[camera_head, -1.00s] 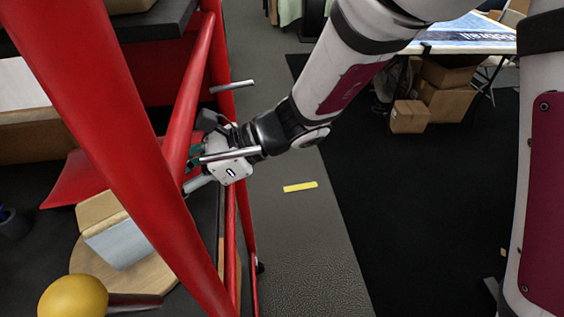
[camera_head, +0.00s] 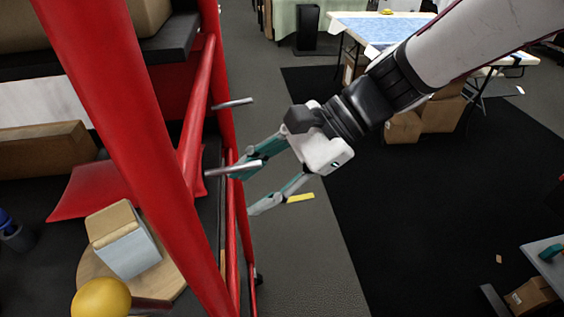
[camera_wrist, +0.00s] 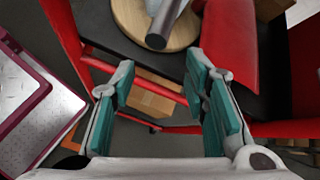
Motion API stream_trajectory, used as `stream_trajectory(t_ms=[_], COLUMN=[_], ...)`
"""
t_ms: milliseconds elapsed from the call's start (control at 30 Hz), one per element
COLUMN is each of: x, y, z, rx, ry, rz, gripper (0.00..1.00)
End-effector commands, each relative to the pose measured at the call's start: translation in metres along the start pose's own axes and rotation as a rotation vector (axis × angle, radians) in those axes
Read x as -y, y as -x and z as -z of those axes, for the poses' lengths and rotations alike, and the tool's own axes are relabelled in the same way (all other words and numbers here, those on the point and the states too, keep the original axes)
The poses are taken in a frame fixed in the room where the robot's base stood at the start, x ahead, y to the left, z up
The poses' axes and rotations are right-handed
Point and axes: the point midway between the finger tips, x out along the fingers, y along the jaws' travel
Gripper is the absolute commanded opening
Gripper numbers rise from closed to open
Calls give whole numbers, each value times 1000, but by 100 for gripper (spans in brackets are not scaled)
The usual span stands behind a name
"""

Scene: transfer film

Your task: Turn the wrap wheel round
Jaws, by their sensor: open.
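A round wooden disc (camera_head: 88,268), which looks like the wrap wheel, lies on a dark shelf inside the red rack at the lower left. A box with a pale blue-grey side (camera_head: 127,250) stands on it, and a yellow ball (camera_head: 101,298) is at its near edge. In the wrist view the disc (camera_wrist: 185,44) shows at top centre, partly behind a grey rod. My gripper (camera_head: 248,191) is open and empty, outside the rack beside its red upright, apart from the disc. Its teal-padded fingers also show in the wrist view (camera_wrist: 160,66).
Red rack posts (camera_head: 115,110) stand between my gripper and the disc. Two metal pegs stick out from the rack, one (camera_head: 233,168) close to my fingers. A red sloping panel (camera_head: 90,188) and cardboard boxes are behind.

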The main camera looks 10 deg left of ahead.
Motion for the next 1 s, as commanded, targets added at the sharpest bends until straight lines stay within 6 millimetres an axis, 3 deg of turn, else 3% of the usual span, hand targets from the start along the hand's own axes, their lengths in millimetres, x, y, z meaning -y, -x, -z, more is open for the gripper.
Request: stream_trajectory(t_ms=[233, 633, 800, 867, 1000], x=[-17, -21, -27, -35, -71], y=[21, 26, 32, 40, 68], z=[2, 3, 3, 2, 4], rx=[-89, -109, -131, -158, -274], ry=[111, 135, 167, 206, 355], rz=[-20, -26, -33, -46, -109], gripper=[41, 41, 3, 0, 0])
